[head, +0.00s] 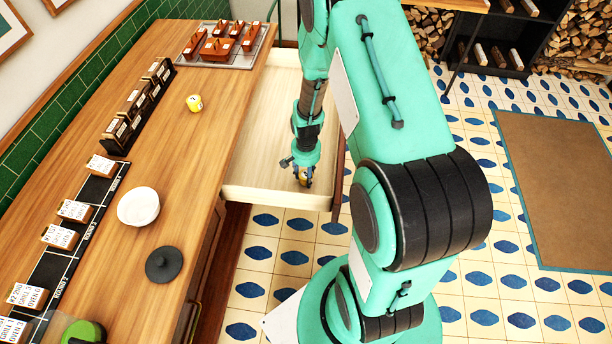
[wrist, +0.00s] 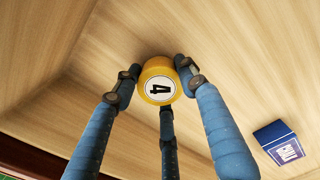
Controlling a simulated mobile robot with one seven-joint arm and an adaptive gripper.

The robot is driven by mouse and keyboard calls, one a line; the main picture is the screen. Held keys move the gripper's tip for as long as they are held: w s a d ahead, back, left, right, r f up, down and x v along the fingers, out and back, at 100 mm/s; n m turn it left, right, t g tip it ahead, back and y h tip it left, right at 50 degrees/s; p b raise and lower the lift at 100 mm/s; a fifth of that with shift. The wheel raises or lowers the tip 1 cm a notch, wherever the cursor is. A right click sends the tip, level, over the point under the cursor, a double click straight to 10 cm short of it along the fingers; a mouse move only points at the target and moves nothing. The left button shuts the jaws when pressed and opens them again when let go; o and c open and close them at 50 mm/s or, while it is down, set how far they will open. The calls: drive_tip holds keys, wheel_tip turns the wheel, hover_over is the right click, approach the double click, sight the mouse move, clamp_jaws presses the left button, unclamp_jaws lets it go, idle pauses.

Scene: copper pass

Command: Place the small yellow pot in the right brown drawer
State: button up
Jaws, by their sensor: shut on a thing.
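A small yellow pot (wrist: 157,68) with a white disc marked 4 is between the fingers of my gripper (wrist: 160,92) in the wrist view. My gripper is shut on it. In the head view my gripper (head: 303,178) is inside the pulled-out drawer (head: 275,197), near its front end, and a bit of the yellow pot (head: 303,174) shows there. The drawer has a pale wood inside. I cannot tell whether the pot touches the drawer floor. My arm hides part of the drawer's right side. Another small yellow pot (head: 194,102) stands on the counter.
A dark blue box (wrist: 278,143) lies in the drawer. The wooden counter (head: 165,215) holds a white bowl (head: 138,206), a black lid (head: 164,263), black holders (head: 137,105), labelled blocks (head: 74,211) and a tray of brown pieces (head: 221,45). The drawer floor around the pot is clear.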

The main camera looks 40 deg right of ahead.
sight(306, 174)
drive_tip(key=shift+f, duration=0.1)
drive_tip(key=o, duration=1.2)
drive_tip(key=shift+o, duration=0.2)
wheel_tip(306, 174, up, 12)
drive_tip(key=p, duration=0.2)
drive_tip(key=shift+p, duration=0.4)
drive_tip(key=shift+r, duration=0.2)
